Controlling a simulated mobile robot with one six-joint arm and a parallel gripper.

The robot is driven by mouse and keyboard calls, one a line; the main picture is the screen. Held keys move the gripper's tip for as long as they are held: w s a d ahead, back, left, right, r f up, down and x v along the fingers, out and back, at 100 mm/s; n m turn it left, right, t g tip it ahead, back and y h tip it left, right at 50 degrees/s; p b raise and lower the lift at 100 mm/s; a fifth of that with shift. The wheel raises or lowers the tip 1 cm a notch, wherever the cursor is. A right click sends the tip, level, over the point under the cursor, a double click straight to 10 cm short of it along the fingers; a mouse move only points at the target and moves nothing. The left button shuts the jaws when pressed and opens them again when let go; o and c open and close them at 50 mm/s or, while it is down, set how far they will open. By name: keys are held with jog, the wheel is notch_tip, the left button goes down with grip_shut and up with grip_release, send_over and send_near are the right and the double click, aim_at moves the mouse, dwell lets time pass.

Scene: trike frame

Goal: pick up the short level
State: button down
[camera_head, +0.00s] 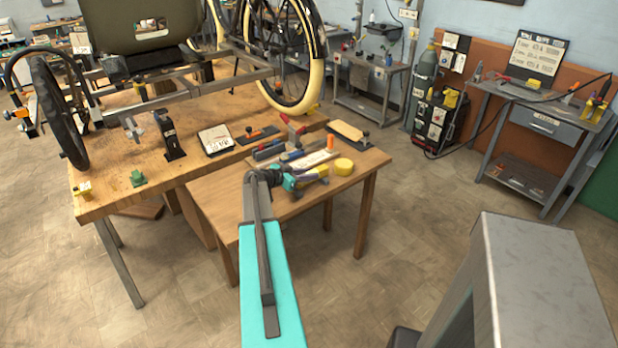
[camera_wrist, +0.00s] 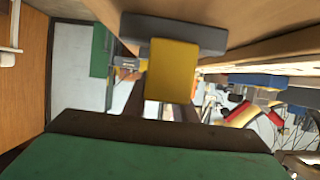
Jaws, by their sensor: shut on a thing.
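My gripper (camera_head: 297,181) is at the end of my teal arm, over the small wooden table in the head view. It is shut on a yellow piece (camera_head: 314,173), which I take to be the short level. In the wrist view the yellow piece (camera_wrist: 172,70) is a plain block in front of the camera, with a grey bar across its upper end. Only part of the level shows, and I cannot tell whether it touches the tabletop.
The small table (camera_head: 215,200) also holds a yellow roll (camera_head: 343,166), an orange cylinder (camera_head: 330,142) and several tools. The workbench (camera_head: 110,195) with the trike frame stands behind it at left. A grey block (camera_head: 545,285) fills the lower right.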

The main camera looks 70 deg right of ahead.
jog(key=shift+r, duration=0.15)
jog(key=shift+r+b, duration=0.55)
jog(key=shift+r, duration=0.3)
jog(key=shift+s+a+r+b, duration=0.1)
jog(key=shift+s+r+b, duration=0.1)
jog(key=shift+r, duration=0.2)
jog(key=shift+s+a+r+b, duration=0.1)
jog(key=shift+r+b, duration=0.1)
jog(key=shift+r, duration=0.15)
jog(key=s+a+r+b, duration=0.1)
jog(key=s+a+b, duration=0.3)
jog(key=s+a, duration=0.4)
jog(key=s, duration=0.4)
jog(key=shift+s+a+r, duration=0.3)
jog(key=shift+s, duration=0.05)
